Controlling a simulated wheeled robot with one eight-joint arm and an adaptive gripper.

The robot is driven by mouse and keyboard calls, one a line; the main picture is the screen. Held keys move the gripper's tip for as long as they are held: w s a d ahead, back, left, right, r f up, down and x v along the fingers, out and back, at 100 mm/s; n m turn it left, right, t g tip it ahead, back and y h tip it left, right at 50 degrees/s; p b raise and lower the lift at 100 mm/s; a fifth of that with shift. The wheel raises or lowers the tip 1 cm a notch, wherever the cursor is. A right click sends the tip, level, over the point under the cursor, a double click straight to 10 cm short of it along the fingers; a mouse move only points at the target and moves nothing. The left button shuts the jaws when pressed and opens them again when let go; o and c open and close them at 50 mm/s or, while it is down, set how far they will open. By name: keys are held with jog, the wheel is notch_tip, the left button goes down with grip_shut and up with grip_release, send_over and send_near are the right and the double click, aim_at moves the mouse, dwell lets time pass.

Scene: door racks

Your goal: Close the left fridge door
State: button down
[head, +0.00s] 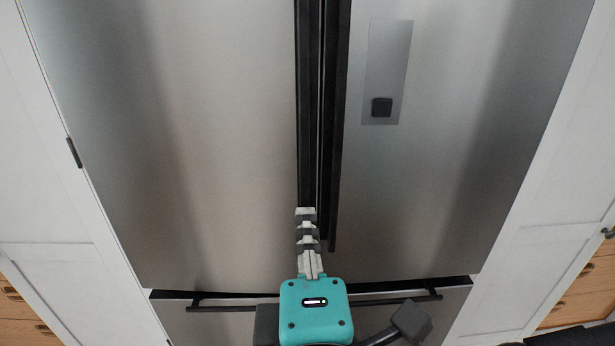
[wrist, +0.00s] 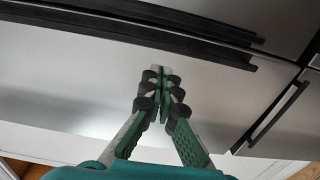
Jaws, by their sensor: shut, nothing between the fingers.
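The left fridge door (head: 210,150) is a brushed steel panel filling the left centre of the head view. It looks nearly flush with the right door; I cannot tell whether a small gap remains. Its long black vertical handle (head: 305,110) runs along its inner edge, with the lower end hidden behind my gripper. My gripper (head: 306,212) is shut and empty, its fingertips over the door's inner edge by the handle's lower part. In the wrist view, my gripper (wrist: 158,72) points at the left door panel (wrist: 80,90), just beside the handle (wrist: 150,38); contact is unclear.
The right door (head: 440,180) has a dispenser panel (head: 388,70) and its own black handle (head: 338,150). Below is a drawer (head: 225,322) with a horizontal bar handle (head: 250,308). White cabinets (head: 50,200) flank the fridge closely on both sides.

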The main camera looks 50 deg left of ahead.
jog(key=s+d+t, duration=0.1)
jog(key=s+d, duration=0.1)
send_near(312, 152)
jog(key=shift+w+a+m+h, duration=0.15)
jog(key=shift+a+m+h, duration=0.05)
jog(key=shift+a, duration=0.4)
jog(key=shift+w+a+m+h, duration=0.2)
jog(key=shift+a, duration=0.4)
jog(key=x, duration=0.3)
jog(key=shift+w+d, duration=0.15)
jog(key=shift+w, duration=0.15)
jog(key=shift+w+r, duration=0.1)
jog(key=shift+r, duration=0.1)
